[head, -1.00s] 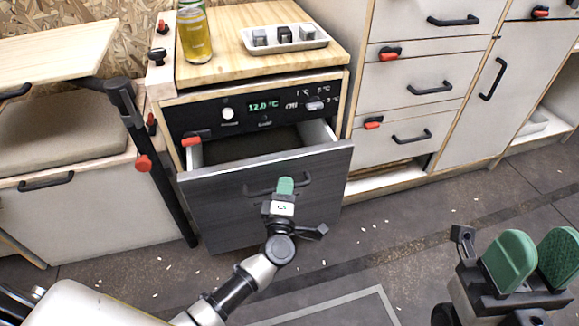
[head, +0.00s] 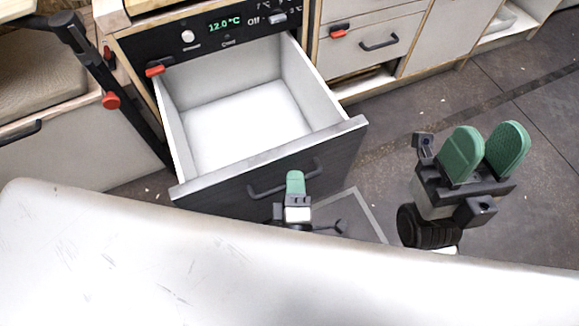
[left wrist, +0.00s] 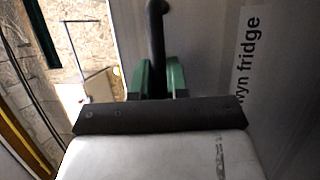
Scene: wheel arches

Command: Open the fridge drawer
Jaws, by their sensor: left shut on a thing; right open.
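The fridge drawer (head: 345,140) is pulled well out of its cabinet in the head view. Its white interior is empty. Its dark front carries a black bar handle (head: 262,190), which also shows in the left wrist view (left wrist: 157,30). My left gripper (head: 295,184) is at the drawer front, with its green fingers shut on the handle; the wrist view shows the fingers (left wrist: 159,80) on either side of it. My right gripper (head: 484,152) is open and empty, to the right of the drawer above the floor.
The control panel (head: 212,40) above the drawer reads 12.0 °C. A red latch (head: 155,71) sits at its lower left. White cabinets (head: 375,45) stand to the right. A dark post (head: 130,105) stands left of the drawer. The floor at right (head: 540,210) is clear.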

